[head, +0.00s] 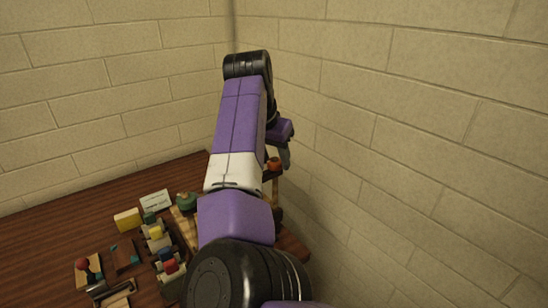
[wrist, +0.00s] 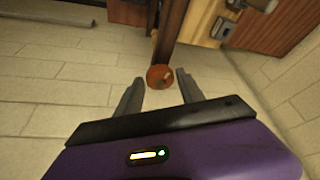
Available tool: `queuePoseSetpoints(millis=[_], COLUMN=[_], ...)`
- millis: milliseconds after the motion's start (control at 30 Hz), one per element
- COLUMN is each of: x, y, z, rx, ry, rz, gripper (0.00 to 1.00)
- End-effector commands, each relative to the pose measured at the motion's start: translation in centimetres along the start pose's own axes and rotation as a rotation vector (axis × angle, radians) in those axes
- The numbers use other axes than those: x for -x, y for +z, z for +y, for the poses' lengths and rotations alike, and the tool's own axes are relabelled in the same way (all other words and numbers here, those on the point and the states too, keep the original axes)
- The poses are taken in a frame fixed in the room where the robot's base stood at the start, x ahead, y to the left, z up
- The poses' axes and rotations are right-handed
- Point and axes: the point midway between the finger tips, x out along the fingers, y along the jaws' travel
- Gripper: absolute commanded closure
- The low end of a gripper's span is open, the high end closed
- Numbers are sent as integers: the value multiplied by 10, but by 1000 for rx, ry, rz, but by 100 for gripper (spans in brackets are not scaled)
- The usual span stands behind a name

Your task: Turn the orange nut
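The orange nut (wrist: 160,77) shows in the wrist view as a round orange piece at the end of a dark upright bar. It lies just beyond and between the fingertips of my gripper (wrist: 156,80). The two fingers are spread apart, with visible gaps on both sides of the nut. In the head view the nut (head: 273,164) is a small orange shape right of my arm, close to my gripper (head: 286,158). My arm hides part of the stand around it.
A brown wooden table (head: 60,230) holds several small things left of my arm, including a yellow block (head: 127,220), a green round object (head: 186,201) and a white card (head: 156,201). A pale block wall (head: 420,130) stands close on the right.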

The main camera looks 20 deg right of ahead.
Motion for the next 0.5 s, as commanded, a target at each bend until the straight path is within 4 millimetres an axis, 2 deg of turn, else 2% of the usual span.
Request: queuePoseSetpoints(millis=[33,200,500], x=[0,0,3], y=[0,0,-1], z=[0,0,0], rx=[0,0,-35], ry=[0,0,17], rz=[0,0,1], gripper=[67,100,100])
